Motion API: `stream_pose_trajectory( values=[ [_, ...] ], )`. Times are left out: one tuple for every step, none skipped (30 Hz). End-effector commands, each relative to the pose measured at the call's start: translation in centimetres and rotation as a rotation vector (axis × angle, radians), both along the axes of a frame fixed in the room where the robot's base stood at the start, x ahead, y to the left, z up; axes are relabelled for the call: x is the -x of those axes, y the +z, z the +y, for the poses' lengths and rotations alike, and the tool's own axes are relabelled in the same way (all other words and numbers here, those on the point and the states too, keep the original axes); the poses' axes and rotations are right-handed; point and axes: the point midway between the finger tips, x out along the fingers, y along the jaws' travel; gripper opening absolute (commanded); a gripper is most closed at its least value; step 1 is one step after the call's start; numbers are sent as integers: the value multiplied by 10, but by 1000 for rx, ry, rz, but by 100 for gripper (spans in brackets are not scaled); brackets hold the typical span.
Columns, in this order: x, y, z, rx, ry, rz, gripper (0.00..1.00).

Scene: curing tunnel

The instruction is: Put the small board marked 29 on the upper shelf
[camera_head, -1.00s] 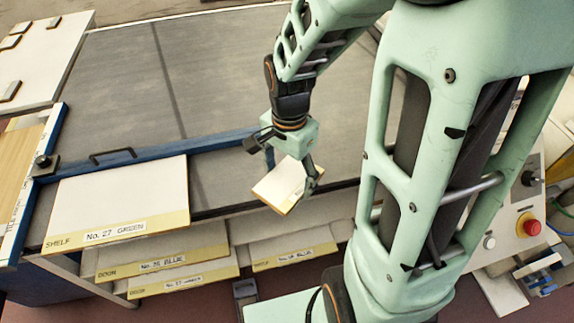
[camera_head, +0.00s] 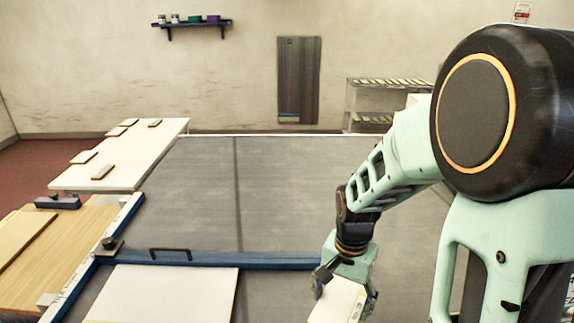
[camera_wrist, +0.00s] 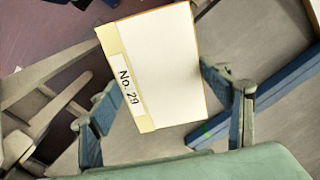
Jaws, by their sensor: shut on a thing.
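The small board (camera_wrist: 165,65) marked "No. 29" is white with a pale yellow label edge. In the wrist view it lies between the two fingers of my gripper (camera_wrist: 165,108), which is shut on it. In the head view my gripper (camera_head: 344,288) holds the board (camera_head: 337,303) low over the near side of the grey table, and its label cannot be read there. A grey rack (camera_head: 349,104) stands at the back right. Its upper shelf (camera_head: 352,82) holds several small pale boards, and a lower shelf shows more. My arm hides the rack's right part.
A blue bar (camera_head: 215,260) with a black handle crosses the grey table (camera_head: 290,180). A large white board (camera_head: 175,290) lies at the near left. A white side table (camera_head: 125,165) holds several small boards. A blue wall shelf (camera_head: 192,24) with jars hangs at the back.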

Motion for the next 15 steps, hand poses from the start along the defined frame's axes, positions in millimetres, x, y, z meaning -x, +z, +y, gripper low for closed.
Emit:
stream_pose_trajectory(
  values=[
    [-8,-2,-1,-1,57,1,46],
    [-12,-3,-2,-1,96,1,46],
    [-17,-4,-3,0,147,0,46],
    [-21,-5,-4,-1,185,0,46],
    [-25,-5,-5,0,221,-1,46],
    [-30,-7,-6,0,266,-1,46],
    [-33,-8,-7,0,299,-1,46],
    [-36,-8,-7,0,329,-2,46],
    [-40,-9,-8,1,367,-1,46],
    [-42,-10,-9,1,392,-1,46],
    [-45,-11,-10,1,414,-1,46],
    [-47,-11,-10,2,440,-1,46],
    [-49,-12,-11,2,457,-1,46],
    [-50,-12,-11,2,472,-1,46],
    [-52,-12,-12,2,487,-1,46]
  ],
)
